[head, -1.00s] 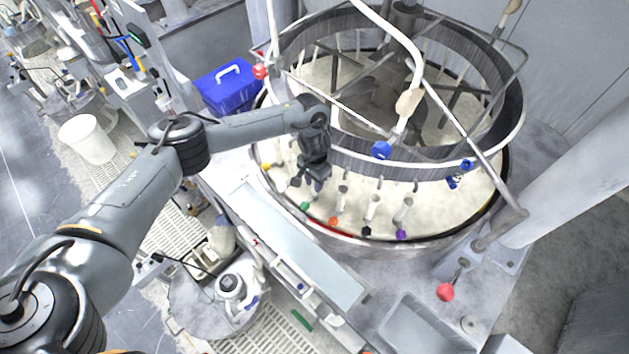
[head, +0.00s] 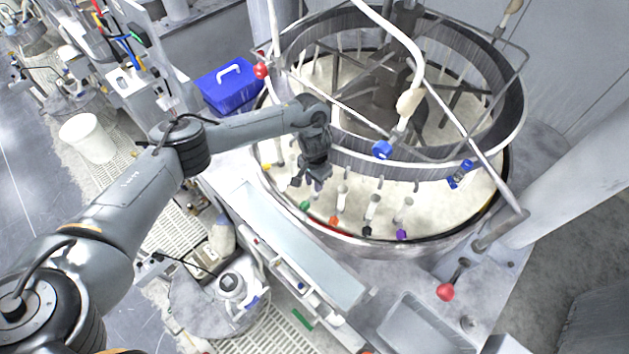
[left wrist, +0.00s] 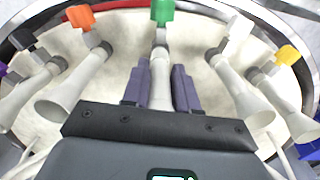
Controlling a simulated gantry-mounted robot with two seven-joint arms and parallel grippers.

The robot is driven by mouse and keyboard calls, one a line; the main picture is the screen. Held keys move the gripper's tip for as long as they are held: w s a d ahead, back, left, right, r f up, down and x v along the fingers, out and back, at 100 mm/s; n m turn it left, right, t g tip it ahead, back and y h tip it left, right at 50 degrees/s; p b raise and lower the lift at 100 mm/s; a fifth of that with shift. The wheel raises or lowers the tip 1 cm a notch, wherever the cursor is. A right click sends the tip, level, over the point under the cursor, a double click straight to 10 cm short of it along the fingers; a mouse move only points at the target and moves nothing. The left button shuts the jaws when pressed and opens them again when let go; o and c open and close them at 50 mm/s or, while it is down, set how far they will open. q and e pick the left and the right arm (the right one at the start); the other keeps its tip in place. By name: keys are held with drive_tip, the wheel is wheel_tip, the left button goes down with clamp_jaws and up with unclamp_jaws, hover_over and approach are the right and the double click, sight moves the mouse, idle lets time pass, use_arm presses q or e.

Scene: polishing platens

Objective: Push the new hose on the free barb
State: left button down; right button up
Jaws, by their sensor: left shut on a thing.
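My left gripper (head: 312,183) is over the near rim of the round platen, by the row of coloured fittings. In the left wrist view, its two purple fingers (left wrist: 160,90) are shut on a pale hose (left wrist: 160,84). The hose lines up with a grey barb (left wrist: 160,51) below a green block (left wrist: 162,12). The hose's upper end meets or nearly meets the barb; I cannot tell whether it is pushed over it. The green block also shows in the head view (head: 305,205). My right gripper is not in view.
Neighbouring pale flared tubes flank the fingers, by an orange block (left wrist: 80,17), a white block (left wrist: 238,27) and a yellow block (left wrist: 288,55). A raised metal ring (head: 400,165) stands behind the gripper. A blue box (head: 228,88) is at the back left.

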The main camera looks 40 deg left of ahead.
use_arm(q)
drive_tip(key=shift+f+b, duration=0.65)
drive_tip(key=shift+f, duration=0.7)
drive_tip(key=c, duration=0.8)
unclamp_jaws()
